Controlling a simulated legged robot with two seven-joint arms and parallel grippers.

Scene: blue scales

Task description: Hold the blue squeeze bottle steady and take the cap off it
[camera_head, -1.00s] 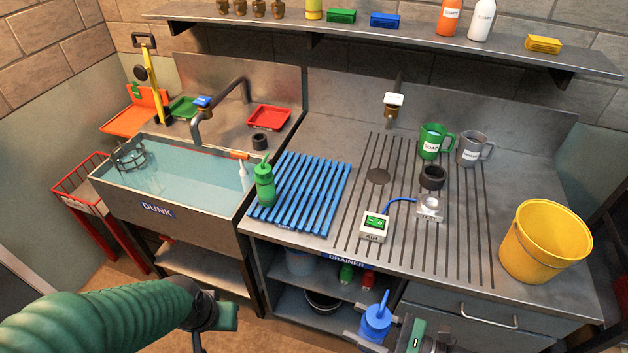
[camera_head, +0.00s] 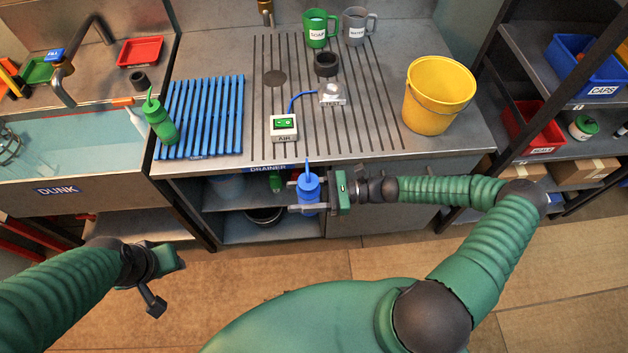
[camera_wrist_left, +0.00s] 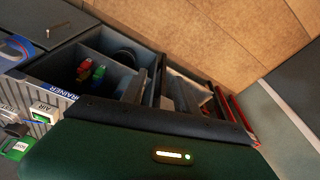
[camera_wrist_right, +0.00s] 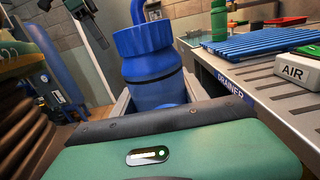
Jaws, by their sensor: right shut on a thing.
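The blue squeeze bottle (camera_head: 309,191) is upright in front of the bench edge, held in the air by my right gripper (camera_head: 310,197). The right wrist view shows the bottle's blue body (camera_wrist_right: 155,90) between the two fingers. Its ribbed blue cap (camera_wrist_right: 146,40) sits on top, with a bent spout rising from it. My left gripper (camera_head: 160,285) is low at the left, over the floor and well apart from the bottle.
A green bottle (camera_head: 160,122) stands on the blue slatted rack (camera_head: 226,115). An AIR switch box (camera_head: 284,128), mugs and a yellow bucket (camera_head: 440,95) are on the bench. The water-filled sink (camera_head: 60,175) is left. Shelving with a CAPS bin (camera_head: 585,70) is right. Open floor lies between my arms.

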